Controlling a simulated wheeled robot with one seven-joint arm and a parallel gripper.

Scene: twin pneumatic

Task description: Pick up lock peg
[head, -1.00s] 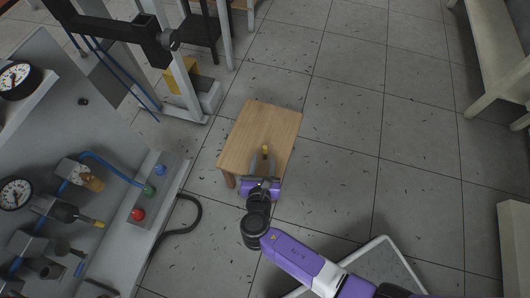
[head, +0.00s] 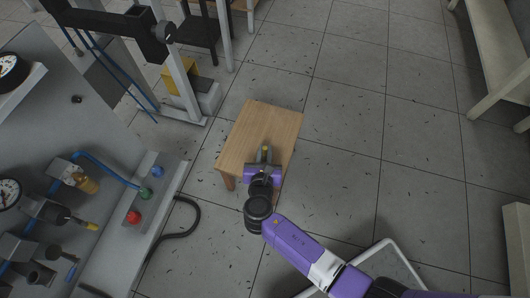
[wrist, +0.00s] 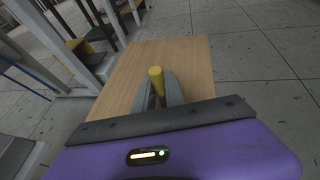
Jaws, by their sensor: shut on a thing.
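The lock peg (wrist: 156,76) is a small yellow cylinder at the small wooden table (wrist: 193,66). It stands roughly upright in the wrist view, with its lower part between the fingers. In the head view the peg (head: 265,149) shows as a small yellow spot over the wooden tabletop (head: 262,118). My gripper (wrist: 159,93) is shut on the peg, one grey finger on each side of it. It also shows in the head view (head: 264,155), over the table's near part. I cannot tell whether the peg's lower end touches the tabletop.
A grey panel (head: 105,150) with gauges, valves and coloured buttons stands at the left. A black hose (head: 190,228) lies on the floor beside it. A metal frame (head: 185,85) stands behind the table. The tiled floor at the right (head: 385,120) is clear.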

